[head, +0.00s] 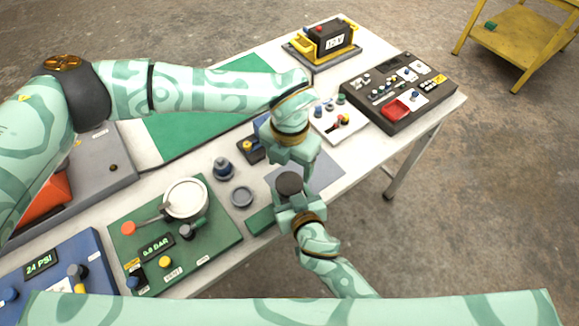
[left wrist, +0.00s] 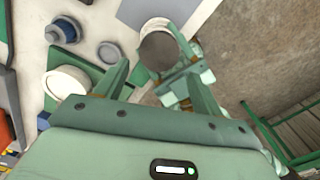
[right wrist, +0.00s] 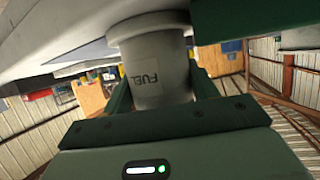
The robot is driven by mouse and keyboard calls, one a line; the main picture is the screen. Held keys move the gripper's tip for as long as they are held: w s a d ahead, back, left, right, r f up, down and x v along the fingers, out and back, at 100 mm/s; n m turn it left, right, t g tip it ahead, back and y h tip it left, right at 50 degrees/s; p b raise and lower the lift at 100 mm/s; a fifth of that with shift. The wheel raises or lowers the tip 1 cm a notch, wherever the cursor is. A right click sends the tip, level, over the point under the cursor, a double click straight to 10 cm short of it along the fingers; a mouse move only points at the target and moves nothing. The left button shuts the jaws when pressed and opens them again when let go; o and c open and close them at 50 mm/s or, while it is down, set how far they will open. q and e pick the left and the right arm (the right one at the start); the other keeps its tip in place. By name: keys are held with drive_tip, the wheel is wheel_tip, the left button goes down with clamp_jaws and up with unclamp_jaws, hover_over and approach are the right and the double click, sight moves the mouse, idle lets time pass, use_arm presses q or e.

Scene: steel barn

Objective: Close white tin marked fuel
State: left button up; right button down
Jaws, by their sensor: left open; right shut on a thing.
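The white tin marked FUEL (right wrist: 158,75) is between the fingers of my right gripper (right wrist: 163,95), which is shut on it. In the head view its round dark top (head: 289,183) faces up over the near table edge. The dark top also shows in the left wrist view (left wrist: 159,52); whether it is a lid or an open mouth, I cannot tell. My left gripper (head: 294,164) is open and empty, just above and behind the tin, fingers pointing down. A grey rimmed disc (head: 241,196), perhaps a lid, lies on the table left of the tin.
A blue-and-grey round piece (head: 222,168) stands behind the disc. A white panel (head: 340,122) and black panel (head: 400,90) lie to the right. A grey mat (head: 322,174) is beside the tin.

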sight(290, 183)
use_arm(q)
drive_tip(key=shift+a+r, duration=0.1)
drive_tip(key=shift+r, duration=0.45)
drive_tip(key=shift+f, duration=0.1)
drive_tip(key=shift+f, duration=3.95)
drive_tip(key=c, duration=0.7)
drive_tip(key=o, duration=1)
drive_tip(key=shift+r, duration=0.1)
